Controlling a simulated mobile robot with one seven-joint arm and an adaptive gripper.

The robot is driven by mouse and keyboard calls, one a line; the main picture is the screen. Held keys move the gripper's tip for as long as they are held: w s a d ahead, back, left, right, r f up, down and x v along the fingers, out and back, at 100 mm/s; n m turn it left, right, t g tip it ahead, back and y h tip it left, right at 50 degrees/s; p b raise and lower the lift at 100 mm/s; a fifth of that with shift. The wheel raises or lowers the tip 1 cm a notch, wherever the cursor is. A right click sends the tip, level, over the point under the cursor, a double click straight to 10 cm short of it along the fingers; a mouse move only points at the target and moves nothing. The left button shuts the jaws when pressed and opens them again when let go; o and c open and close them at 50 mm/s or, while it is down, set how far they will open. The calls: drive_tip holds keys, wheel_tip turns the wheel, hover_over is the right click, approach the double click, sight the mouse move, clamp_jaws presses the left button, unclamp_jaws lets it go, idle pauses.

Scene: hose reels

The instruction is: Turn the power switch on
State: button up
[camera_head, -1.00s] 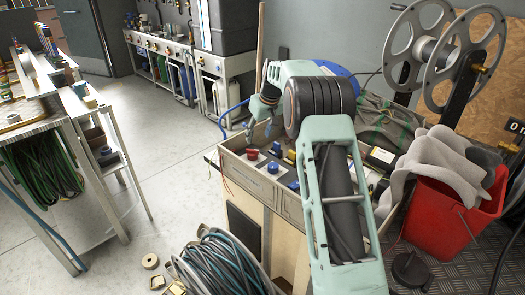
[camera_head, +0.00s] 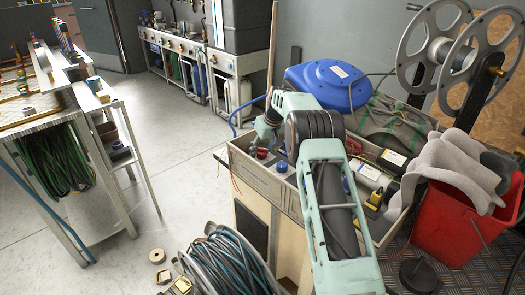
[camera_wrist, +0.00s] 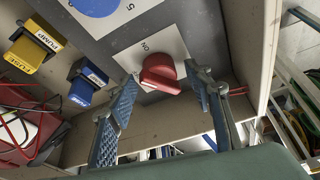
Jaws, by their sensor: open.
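A red rotary knob (camera_wrist: 160,73) sits on a white label plate on the grey control panel (camera_wrist: 205,30); the label's print is only partly readable. In the head view the red knob (camera_head: 262,153) is at the box's left end, beside a blue knob (camera_head: 281,167). The blue knob's round base (camera_wrist: 95,5) shows at the top of the wrist view. My gripper (camera_wrist: 161,88) is open and pointed at the panel. Its fingertips appear on either side of the red knob, with gaps showing; I cannot tell their exact depth. In the head view my gripper (camera_head: 264,135) is just above the red knob.
A yellow labelled block (camera_wrist: 35,45) and a blue labelled block (camera_wrist: 85,82) stand left of the panel. The box wall (camera_wrist: 250,45) runs close on the right. A blue hose reel (camera_head: 328,84) and a red bucket (camera_head: 460,225) are near the box.

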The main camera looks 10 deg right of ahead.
drive_tip(key=shift+w+f, duration=0.1)
drive_tip(key=shift+f, duration=0.15)
drive_tip(key=shift+c, duration=0.7)
drive_tip(key=c, duration=1)
drive_tip(key=shift+a, duration=0.1)
drive_tip(key=shift+m, duration=0.3)
drive_tip(key=m+h, duration=0.1)
drive_tip(key=m, duration=0.1)
drive_tip(key=shift+a+m, duration=0.15)
drive_tip(key=shift+m, duration=0.15)
drive_tip(key=shift+m+h+p, duration=0.4)
drive_tip(key=shift+m+h, duration=0.3)
drive_tip(key=shift+m, duration=0.8)
